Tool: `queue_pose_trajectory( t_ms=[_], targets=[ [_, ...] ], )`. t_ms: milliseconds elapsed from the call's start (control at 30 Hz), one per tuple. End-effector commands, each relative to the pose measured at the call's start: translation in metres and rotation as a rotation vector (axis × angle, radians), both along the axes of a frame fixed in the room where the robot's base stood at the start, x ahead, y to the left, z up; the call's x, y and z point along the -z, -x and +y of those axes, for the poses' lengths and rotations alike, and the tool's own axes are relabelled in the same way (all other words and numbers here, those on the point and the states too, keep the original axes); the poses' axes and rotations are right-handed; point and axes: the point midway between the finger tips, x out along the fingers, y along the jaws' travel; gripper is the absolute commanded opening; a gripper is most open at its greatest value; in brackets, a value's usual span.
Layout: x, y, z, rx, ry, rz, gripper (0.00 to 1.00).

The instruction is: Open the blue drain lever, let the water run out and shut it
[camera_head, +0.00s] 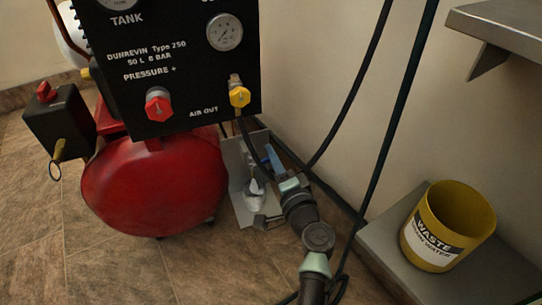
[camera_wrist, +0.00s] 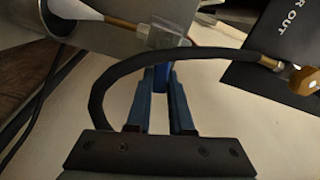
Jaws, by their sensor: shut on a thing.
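In the wrist view, the blue drain lever (camera_wrist: 160,84) shows as a narrow blue piece between my two dark blue fingers. My gripper (camera_wrist: 161,72) is shut on it. A clear fitting with a brass stem (camera_wrist: 166,38) is just beyond the fingertips. In the head view, my gripper (camera_head: 271,157) reaches low beside the grey metal plate (camera_head: 235,165), right of the red tank (camera_head: 150,190). A whitish clear bowl (camera_head: 254,194) hangs just left of my wrist. The lever cannot be told apart from my fingers there, and no water can be made out.
A black hose (camera_wrist: 100,85) arches across my fingers from the brass outlet (camera_wrist: 268,62). The black panel (camera_head: 180,75) overhangs the tank. A yellow waste bucket (camera_head: 447,225) stands on a grey surface at right, below a metal shelf (camera_head: 505,25). The wall is close behind.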

Motion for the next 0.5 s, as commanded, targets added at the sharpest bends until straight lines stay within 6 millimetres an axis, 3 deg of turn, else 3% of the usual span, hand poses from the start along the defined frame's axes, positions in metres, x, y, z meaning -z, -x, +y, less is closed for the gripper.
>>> queue_pose_trajectory(
  t_ms=[500],
  targets=[
    [0.0125, 0.0004, -0.0017, 0.001, -0.225, 0.076, 0.0]
  ],
)
